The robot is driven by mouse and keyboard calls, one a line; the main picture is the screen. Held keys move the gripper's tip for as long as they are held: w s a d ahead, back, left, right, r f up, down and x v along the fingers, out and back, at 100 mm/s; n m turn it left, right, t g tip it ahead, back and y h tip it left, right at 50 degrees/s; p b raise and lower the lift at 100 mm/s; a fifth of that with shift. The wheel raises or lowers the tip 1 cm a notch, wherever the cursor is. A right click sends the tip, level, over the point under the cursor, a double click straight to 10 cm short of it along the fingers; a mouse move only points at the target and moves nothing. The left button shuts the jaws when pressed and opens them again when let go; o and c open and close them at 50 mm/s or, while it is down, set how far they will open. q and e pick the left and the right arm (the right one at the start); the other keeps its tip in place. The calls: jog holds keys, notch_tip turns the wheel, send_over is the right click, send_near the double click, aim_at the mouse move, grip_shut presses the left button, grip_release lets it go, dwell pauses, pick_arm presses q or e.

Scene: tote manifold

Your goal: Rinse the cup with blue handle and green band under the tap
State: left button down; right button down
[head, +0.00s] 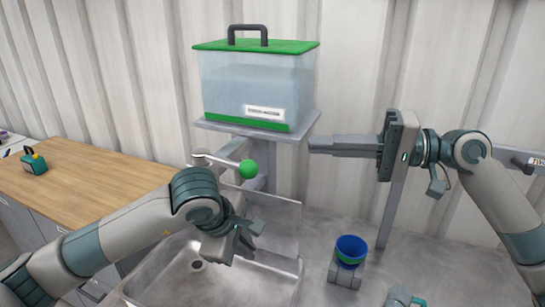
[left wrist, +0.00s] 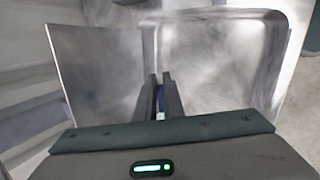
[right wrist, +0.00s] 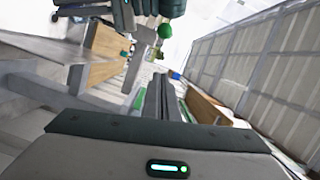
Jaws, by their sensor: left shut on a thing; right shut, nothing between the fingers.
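My left gripper (head: 236,238) is over the metal sink (head: 178,268) in the head view. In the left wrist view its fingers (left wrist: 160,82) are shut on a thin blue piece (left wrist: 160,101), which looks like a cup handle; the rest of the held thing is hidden. My right gripper (head: 318,146) is shut and empty, pointing left, level with the tank stand. A lever with a green ball (head: 248,169) stands out below the tank, above my left gripper; the tap outlet is hidden. A blue cup with a green band (head: 350,251) stands right of the sink.
A water tank (head: 257,88) with a green lid sits on a grey shelf. An upright metal panel (head: 275,225) borders the sink. A teal object (head: 400,298) lies at the bottom right. A wooden counter (head: 90,190) is at left, with a small teal box (head: 34,164).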

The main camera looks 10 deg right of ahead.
jog(key=a+f, duration=0.1)
jog(key=a, duration=0.9)
jog(key=shift+f, duration=0.2)
jog(key=shift+s, duration=0.15)
jog(key=shift+s+a, duration=0.3)
jog(key=shift+s, duration=0.25)
jog(key=shift+s+a, duration=0.3)
jog(key=shift+s, duration=0.25)
jog(key=shift+w+d, duration=0.15)
jog(key=shift+w, duration=0.05)
